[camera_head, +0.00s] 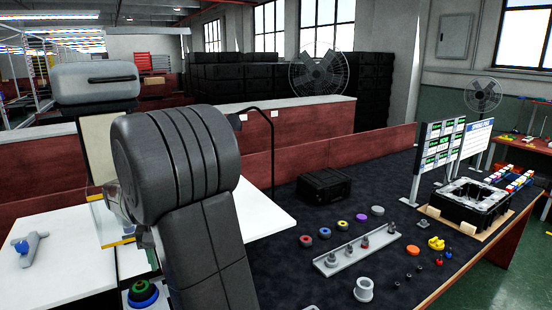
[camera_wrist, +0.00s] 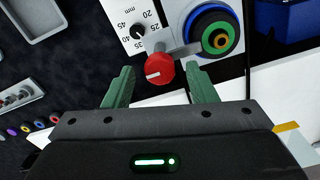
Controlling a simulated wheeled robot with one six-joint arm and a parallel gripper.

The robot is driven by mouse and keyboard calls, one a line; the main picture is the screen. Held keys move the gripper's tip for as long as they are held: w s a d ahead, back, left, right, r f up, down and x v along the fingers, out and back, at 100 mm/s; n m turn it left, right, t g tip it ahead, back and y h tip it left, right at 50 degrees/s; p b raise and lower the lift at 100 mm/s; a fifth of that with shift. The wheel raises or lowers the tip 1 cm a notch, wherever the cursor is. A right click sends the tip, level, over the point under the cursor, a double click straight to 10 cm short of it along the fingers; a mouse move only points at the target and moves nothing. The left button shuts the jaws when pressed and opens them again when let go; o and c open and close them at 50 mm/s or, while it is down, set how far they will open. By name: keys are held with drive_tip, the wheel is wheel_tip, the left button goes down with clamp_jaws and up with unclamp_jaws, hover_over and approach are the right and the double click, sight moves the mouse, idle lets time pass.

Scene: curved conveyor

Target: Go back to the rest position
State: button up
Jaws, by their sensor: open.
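My gripper (camera_wrist: 162,82) is open, with its two green fingers spread apart in the wrist view. A red knob (camera_wrist: 158,69) with a white mark shows between and just beyond the fingertips. I cannot tell whether the fingers touch it. In the head view my dark arm stands in the left middle and hides most of the gripper; only a bit of green finger (camera_head: 153,259) shows beside it, above the white surface.
A white panel with a millimetre scale (camera_wrist: 133,18) and a stack of coloured rings (camera_wrist: 213,32) lie by the gripper. The dark table (camera_head: 285,272) holds a grey rail with pegs (camera_head: 345,258), several coloured rings and a black box (camera_head: 324,186). A thin black lamp post (camera_head: 272,160) stands behind my arm.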

drive_tip(key=shift+f, duration=0.4)
drive_tip(key=shift+r, duration=0.1)
wheel_tip(320, 180, up, 14)
wheel_tip(320, 180, down, 14)
drive_tip(key=shift+f, duration=0.15)
drive_tip(key=n+b, duration=0.1)
drive_tip(key=n, duration=0.3)
drive_tip(key=n+b, duration=0.2)
drive_tip(key=n, duration=0.3)
drive_tip(key=n+b, duration=0.3)
drive_tip(key=n, duration=0.2)
drive_tip(key=shift+n+b, duration=1)
drive_tip(key=shift+n, duration=1)
